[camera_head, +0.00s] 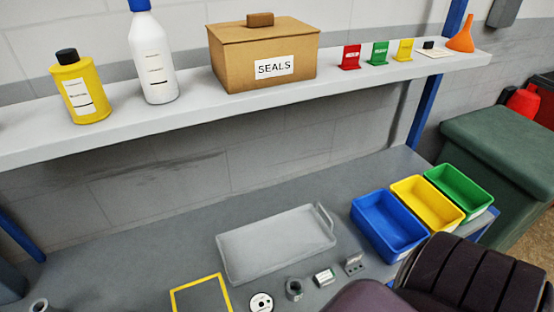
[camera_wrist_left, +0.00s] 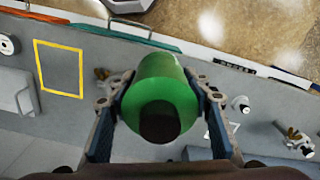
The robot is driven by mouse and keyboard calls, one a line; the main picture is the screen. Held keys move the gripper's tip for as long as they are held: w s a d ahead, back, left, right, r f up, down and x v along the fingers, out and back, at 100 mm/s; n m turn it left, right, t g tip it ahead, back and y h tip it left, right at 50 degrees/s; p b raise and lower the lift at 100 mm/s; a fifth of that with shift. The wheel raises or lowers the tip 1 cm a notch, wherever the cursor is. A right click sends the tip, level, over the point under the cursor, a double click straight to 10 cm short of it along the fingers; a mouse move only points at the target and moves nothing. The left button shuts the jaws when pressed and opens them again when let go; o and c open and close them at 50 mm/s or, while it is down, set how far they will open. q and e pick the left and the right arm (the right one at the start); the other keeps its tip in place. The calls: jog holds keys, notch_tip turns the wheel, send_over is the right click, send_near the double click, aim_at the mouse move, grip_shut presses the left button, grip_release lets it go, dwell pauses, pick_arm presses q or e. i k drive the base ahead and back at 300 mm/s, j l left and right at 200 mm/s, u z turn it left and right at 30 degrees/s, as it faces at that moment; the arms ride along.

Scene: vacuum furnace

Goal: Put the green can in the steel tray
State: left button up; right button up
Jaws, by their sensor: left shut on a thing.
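The green can (camera_wrist_left: 165,85) is between the two fingers of my left gripper (camera_wrist_left: 160,105) in the left wrist view. The gripper is shut on its sides, with the can's dark round end facing the camera. The can is above the bench, and neither it nor the left gripper shows in the head view. The steel tray (camera_head: 275,243) lies empty on the grey bench in the head view, with a raised handle at its right end. Part of a grey tray-like shape (camera_wrist_left: 14,92) shows at the left edge of the wrist view. My right gripper is not visible.
Blue (camera_head: 388,224), yellow (camera_head: 428,201) and green (camera_head: 459,187) bins stand right of the tray. Small metal parts (camera_head: 324,277) and a yellow-outlined square (camera_head: 202,295) lie in front. A shelf (camera_head: 160,122) with bottles and a SEALS box (camera_head: 262,55) overhangs the back.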

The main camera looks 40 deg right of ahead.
aim_at(302, 233)
jog(key=l+z, duration=0.15)
jog(key=z, duration=0.25)
jog(key=l+z, duration=0.15)
jog(key=z, duration=0.2)
jog(key=l+z, duration=0.2)
jog(key=z, duration=0.2)
jog(key=l, duration=0.85)
